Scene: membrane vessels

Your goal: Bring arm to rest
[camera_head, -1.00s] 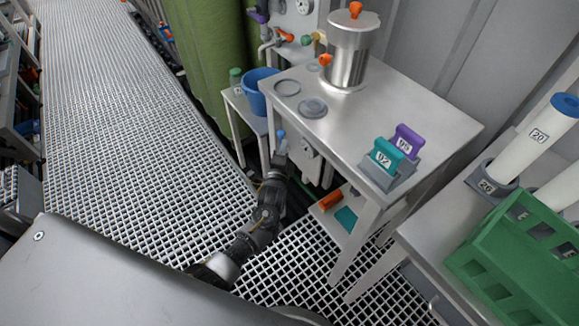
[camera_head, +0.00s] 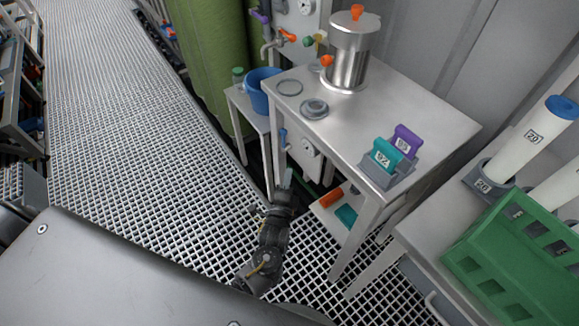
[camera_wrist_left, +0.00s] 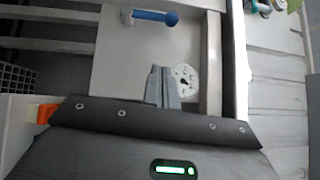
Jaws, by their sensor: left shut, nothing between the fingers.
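My left arm comes up from the bottom of the head view. Its gripper (camera_head: 286,178) is low beside the steel table, over the grating floor, shut and empty. In the left wrist view the two grey fingers (camera_wrist_left: 161,87) are together, in front of a pale panel with a round white gauge (camera_wrist_left: 185,79) and a blue-handled valve (camera_wrist_left: 155,18). My right gripper is in neither view.
The steel table (camera_head: 410,115) carries a metal vessel (camera_head: 349,60), a lid (camera_head: 314,108), a ring (camera_head: 289,87) and labelled teal (camera_head: 386,154) and purple blocks (camera_head: 405,140). A blue bucket (camera_head: 262,92) is behind. A green rack (camera_head: 520,260) stands right. The grating walkway (camera_head: 120,150) is clear.

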